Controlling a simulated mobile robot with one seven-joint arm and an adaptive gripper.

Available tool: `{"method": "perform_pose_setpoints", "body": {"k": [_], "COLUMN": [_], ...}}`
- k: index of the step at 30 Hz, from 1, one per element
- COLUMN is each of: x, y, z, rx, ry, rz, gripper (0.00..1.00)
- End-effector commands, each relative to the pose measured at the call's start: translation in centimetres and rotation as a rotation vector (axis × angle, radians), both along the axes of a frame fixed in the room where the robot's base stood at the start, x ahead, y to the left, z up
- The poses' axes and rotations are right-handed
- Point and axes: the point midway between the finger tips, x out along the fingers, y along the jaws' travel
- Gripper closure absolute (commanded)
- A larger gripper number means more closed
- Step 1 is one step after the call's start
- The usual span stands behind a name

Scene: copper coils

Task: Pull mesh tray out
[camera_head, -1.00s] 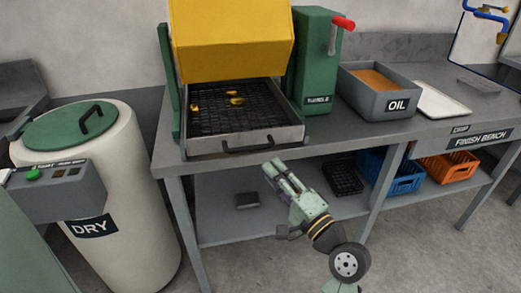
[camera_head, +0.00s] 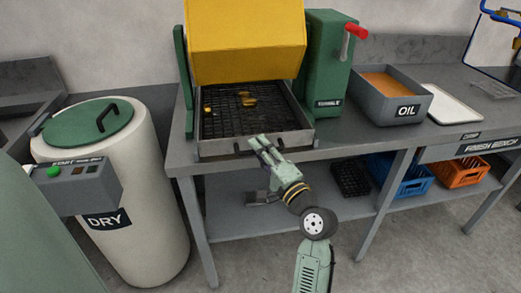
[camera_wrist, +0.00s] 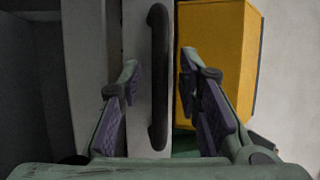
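The mesh tray (camera_head: 211,148) sits under the yellow tumbler drum (camera_head: 245,45) on the bench, with several small copper-coloured pieces on its black mesh. Its grey front wall faces me and carries a dark handle. My gripper (camera_head: 259,143) is at the front of the tray, by the handle, and covers part of it in the head view. In the wrist view the handle (camera_wrist: 158,75) runs upright between the two open fingers of my gripper (camera_wrist: 160,80). The fingers stand on either side of it, apart from the handle.
The green tumbler housing (camera_head: 328,75) with a red-tipped crank (camera_head: 355,32) stands right of the drum. An oil bin (camera_head: 385,108) and white tray (camera_head: 452,104) are further right. The dry barrel (camera_head: 130,190) stands left. Crates (camera_head: 405,178) sit on the lower shelf.

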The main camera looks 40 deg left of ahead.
Motion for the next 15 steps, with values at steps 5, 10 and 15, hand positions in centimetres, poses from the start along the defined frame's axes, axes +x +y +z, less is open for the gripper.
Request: {"method": "perform_pose_setpoints", "body": {"k": [5,10,15], "x": [0.01,0.01,0.01], "y": [-0.03,-0.04,-0.04], "z": [0.00,-0.01,-0.01], "rx": [0.000,0.000,0.000], "ry": [0.000,0.000,0.000], "rz": [0.000,0.000,0.000], "gripper": [0.77,0.89,1.00]}}
